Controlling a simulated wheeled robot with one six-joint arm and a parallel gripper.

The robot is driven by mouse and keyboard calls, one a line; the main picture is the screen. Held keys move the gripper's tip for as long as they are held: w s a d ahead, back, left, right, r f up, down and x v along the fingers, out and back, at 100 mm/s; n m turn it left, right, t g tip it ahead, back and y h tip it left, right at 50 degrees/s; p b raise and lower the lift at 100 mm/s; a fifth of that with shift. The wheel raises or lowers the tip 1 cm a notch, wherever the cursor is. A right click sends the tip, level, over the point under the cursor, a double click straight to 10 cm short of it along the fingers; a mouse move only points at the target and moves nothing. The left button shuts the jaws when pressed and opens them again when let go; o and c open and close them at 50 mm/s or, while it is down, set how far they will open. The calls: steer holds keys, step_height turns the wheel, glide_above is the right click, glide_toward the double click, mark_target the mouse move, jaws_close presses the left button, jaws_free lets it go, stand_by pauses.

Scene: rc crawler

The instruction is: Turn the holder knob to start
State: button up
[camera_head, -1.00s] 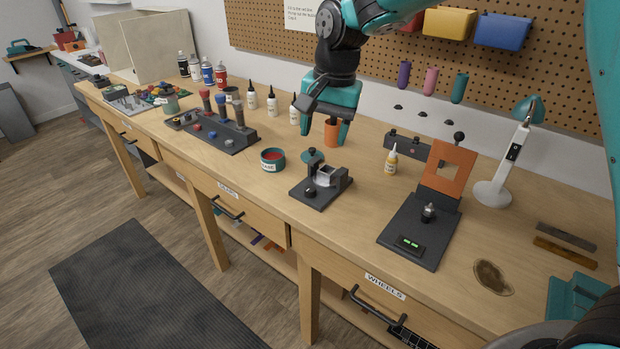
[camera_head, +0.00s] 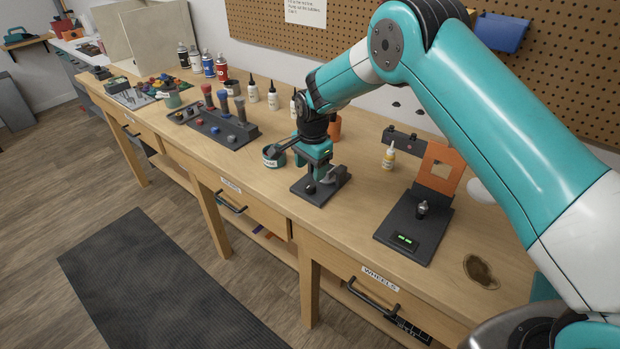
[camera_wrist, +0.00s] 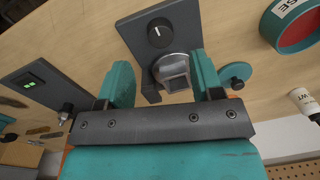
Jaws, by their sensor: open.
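The holder is a dark square base (camera_head: 301,186) with a grey metal block (camera_head: 333,176) on it, on the bench below my gripper. In the wrist view the block (camera_wrist: 172,68) lies between my fingers in the picture; I cannot tell whether they touch it. The round black holder knob (camera_head: 310,188) sits at the front of the base. In the wrist view the knob (camera_wrist: 160,33) shows a white pointer mark and lies beyond the fingertips. My gripper (camera_head: 316,168) is open and points down over the holder. It also shows in the wrist view (camera_wrist: 162,75), empty.
A labelled teal tin (camera_head: 273,156) stands close left of the holder. An orange cup (camera_head: 334,127) is behind it.

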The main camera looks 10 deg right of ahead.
mark_target(310, 185)
step_height(310, 185, down, 6)
steer(key=shift+w+f+p, duration=0.1)
steer(key=shift+f+p, duration=0.05)
steer(key=shift+p, duration=0.6)
steer(key=shift+c, duration=0.3)
steer(key=c, duration=0.9)
steer(key=shift+o, duration=0.2)
